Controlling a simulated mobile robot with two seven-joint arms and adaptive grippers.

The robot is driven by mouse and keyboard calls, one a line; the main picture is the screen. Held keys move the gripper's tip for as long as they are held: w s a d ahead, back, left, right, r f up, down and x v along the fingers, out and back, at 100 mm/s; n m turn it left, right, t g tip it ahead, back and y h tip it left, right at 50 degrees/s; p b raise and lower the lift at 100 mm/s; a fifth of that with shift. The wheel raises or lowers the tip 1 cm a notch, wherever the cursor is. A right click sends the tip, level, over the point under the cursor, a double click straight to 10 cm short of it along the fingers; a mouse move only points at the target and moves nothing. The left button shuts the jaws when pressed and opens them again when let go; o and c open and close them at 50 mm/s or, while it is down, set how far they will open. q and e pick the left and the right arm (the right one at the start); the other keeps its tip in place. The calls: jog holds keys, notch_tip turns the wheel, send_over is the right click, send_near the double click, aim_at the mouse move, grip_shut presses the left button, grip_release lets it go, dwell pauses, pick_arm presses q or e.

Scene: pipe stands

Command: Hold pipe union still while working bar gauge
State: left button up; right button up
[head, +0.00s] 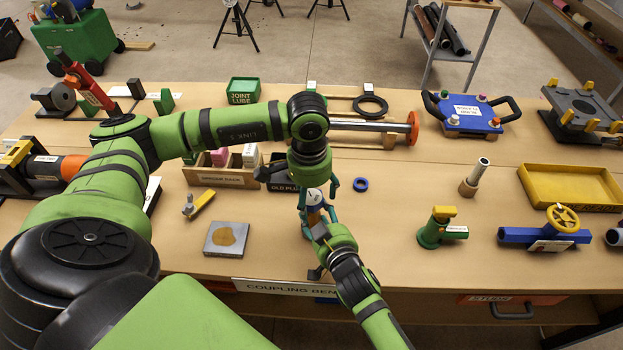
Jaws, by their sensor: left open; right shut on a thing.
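A small gauge with a white round face (314,196) stands upright on a brass-coloured fitting, which I take to be the pipe union (317,214), near the front middle of the bench. My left gripper (319,203) comes down from above, open, with its teal fingers on either side of the gauge; I cannot tell whether they touch it. My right gripper (314,230) reaches in from the front and is shut low on the fitting. The grippers hide much of the fitting and its base.
Behind are a wooden crate (228,177), a black OLD PLUG tray (283,188) and an orange-ended pipe (370,126). A blue ring (361,184) lies right of the gauge. A grey plate (227,239) lies left and a green valve (436,230) stands right. Bare bench surrounds the ring.

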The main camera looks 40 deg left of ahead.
pick_arm(q)
jog(key=shift+s+r, duration=0.1)
jog(key=shift+r, duration=2.75)
notch_tip(320, 180, up, 12)
jog(key=shift+s, duration=0.3)
jog(key=shift+c, duration=0.3)
jog(key=f+n, duration=0.3)
jog(key=n, duration=0.1)
jog(key=f+n, duration=0.6)
jog(key=n, duration=0.1)
jog(key=shift+w+f+n, duration=0.1)
jog(key=shift+w+n, duration=0.1)
jog(key=shift+n, duration=0.1)
jog(key=shift+w+f, duration=0.2)
jog(key=shift+f, duration=4.1)
jog(key=shift+c, duration=0.4)
